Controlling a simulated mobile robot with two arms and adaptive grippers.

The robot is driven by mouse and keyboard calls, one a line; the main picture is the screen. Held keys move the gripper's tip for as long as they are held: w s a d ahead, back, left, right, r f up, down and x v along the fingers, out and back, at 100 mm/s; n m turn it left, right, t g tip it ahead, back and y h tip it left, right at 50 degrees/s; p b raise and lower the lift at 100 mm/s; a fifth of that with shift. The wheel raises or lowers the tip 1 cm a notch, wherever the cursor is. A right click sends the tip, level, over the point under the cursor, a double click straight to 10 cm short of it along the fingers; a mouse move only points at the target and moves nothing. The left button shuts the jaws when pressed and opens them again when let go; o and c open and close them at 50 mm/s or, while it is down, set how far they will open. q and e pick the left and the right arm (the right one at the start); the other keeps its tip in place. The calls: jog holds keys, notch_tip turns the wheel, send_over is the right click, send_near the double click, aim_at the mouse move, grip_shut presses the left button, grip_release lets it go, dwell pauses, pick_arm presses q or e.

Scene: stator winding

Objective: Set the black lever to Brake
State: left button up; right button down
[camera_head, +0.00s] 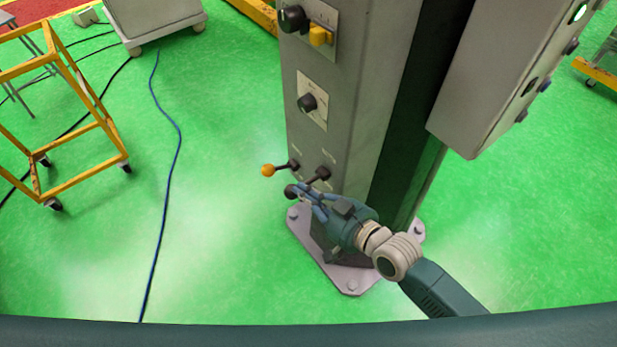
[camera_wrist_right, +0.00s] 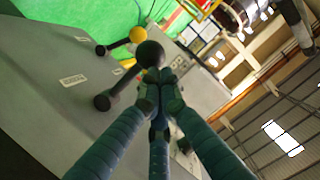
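The black lever (camera_head: 318,175) sits low on the grey column, and its round black knob points left and down in the head view. In the right wrist view the black knob (camera_wrist_right: 150,53) is just beyond the fingertips, with its shaft running to a base at lower left. My right gripper (camera_head: 302,192) is at the knob. Its fingers (camera_wrist_right: 160,84) converge with their tips together, touching or very near the knob. The fingers partly cover it, and I see nothing clearly clamped between them. My left gripper is not in view. The lever's label is unreadable.
A lever with a yellow-orange knob (camera_head: 268,170) stands just left of the black lever. Rotary knobs (camera_head: 307,103) sit higher on the grey column (camera_head: 345,110). A grey box (camera_head: 500,75) is at the right. A yellow cart (camera_head: 80,183) and a blue cable (camera_head: 165,190) are on the green floor at left.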

jog(key=f+n, duration=0.1)
jog(key=a+f+n+h+p, duration=0.1)
jog(key=shift+s+f+n+t, duration=0.3)
jog(key=shift+f, duration=0.05)
jog(key=shift+d+f+n+h, duration=0.1)
jog(key=shift+f+n+h, duration=0.25)
jog(key=shift+f, duration=0.65)
